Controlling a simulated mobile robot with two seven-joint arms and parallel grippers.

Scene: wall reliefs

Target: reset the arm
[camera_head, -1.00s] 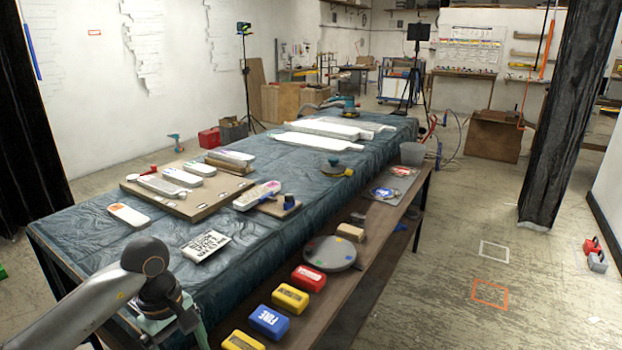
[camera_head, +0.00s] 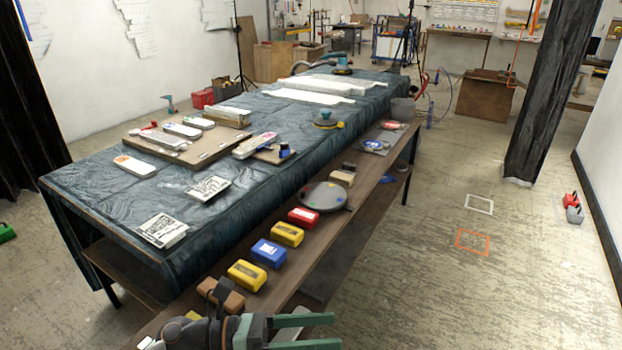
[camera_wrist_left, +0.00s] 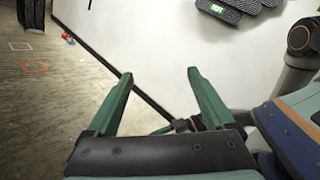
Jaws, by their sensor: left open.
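My left gripper (camera_head: 337,332) shows at the bottom middle of the head view, its two green fingers pointing right. They are spread apart with nothing between them. The left wrist view also shows the open, empty fingers (camera_wrist_left: 160,75), with floor and a white wall beyond. The gripper is in front of the near end of the wooden shelf (camera_head: 285,277). Much of the left arm is outside the head view. My right gripper is in neither view.
A long table (camera_head: 80,190) under dark blue cloth carries boards and packets. Yellow (camera_head: 247,275), blue (camera_head: 268,253) and red (camera_head: 303,218) blocks and a grey disc (camera_head: 323,197) line the shelf. The floor (camera_head: 430,290) to the right is largely clear.

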